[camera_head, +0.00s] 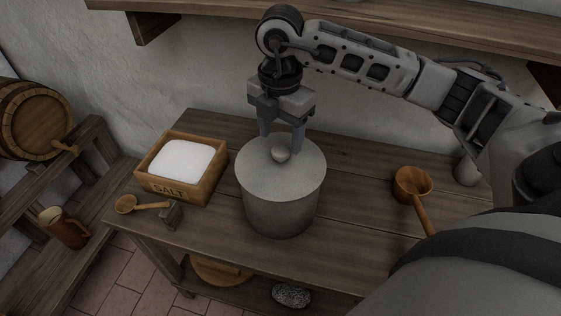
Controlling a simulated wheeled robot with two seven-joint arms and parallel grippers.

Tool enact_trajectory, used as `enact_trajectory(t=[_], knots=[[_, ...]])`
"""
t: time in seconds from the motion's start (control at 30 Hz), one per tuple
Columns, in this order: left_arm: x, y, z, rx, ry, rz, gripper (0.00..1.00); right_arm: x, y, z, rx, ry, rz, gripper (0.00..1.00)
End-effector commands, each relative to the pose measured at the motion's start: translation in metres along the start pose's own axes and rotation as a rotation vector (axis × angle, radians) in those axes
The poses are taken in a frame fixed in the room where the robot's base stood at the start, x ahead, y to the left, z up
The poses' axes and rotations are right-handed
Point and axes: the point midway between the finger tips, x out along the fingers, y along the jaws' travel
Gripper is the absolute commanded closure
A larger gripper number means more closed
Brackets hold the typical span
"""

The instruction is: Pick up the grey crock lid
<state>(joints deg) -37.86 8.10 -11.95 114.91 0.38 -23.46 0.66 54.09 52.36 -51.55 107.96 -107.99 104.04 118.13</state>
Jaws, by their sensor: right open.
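The grey crock lid (257,177) lies flat on top of the grey crock (278,215), which stands upright in the middle of the wooden table. The lid has a round knob (281,155) at its centre. My right gripper (281,143) points straight down above the lid, its fingers parted, with the knob at or just below the fingertips. I cannot tell whether the fingers touch the knob. The right arm comes in from the right. My left gripper is not in view.
A wooden ladle (412,187) lies to the right. A shelf (420,28) runs along the wall above the arm. A barrel (33,120) and mug (68,229) are at left.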

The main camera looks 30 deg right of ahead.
Motion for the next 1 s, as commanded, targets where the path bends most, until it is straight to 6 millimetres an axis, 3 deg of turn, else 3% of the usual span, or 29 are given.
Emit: enact_trajectory(t=[0.3, 0.6, 0.83, 1.0], knots=[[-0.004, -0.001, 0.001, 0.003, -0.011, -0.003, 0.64, 0.043, -0.001, 0.000, 0.000, 0.002, -0.004, 0.41], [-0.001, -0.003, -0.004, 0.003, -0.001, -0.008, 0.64, 0.050, 0.000, 0.000, 0.000, 0.001, -0.002, 0.41], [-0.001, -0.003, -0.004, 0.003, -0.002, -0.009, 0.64, 0.050, 0.000, 0.000, -0.001, 0.001, -0.002, 1.00], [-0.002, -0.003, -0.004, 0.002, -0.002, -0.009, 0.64, 0.049, 0.000, 0.000, -0.001, 0.001, 0.001, 1.00]])
